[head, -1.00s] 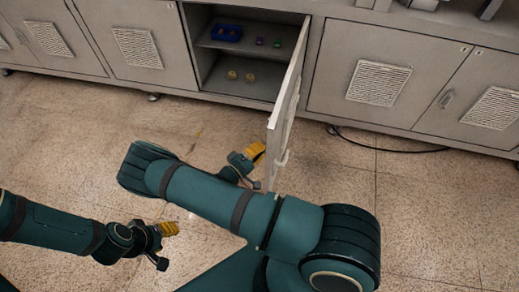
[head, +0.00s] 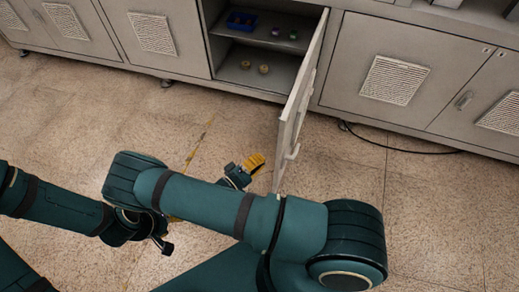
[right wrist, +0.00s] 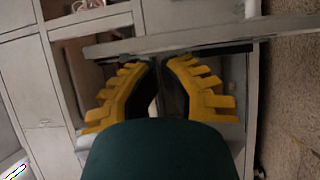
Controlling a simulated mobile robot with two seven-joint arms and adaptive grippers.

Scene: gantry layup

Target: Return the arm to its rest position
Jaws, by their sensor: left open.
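My right gripper (head: 254,163) has yellow fingers and is just left of the open cabinet door (head: 298,115) in the head view. In the right wrist view its two fingers (right wrist: 156,68) stand apart with nothing between them, and the door's edge (right wrist: 200,37) crosses beyond the tips. My left gripper (head: 172,219) is at the lower left, low over the floor. It is open, but its yellow fingers are mostly hidden behind my right arm. No object shows in it.
A black cable (head: 400,150) lies on the floor at right. Floor left of the door is clear.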

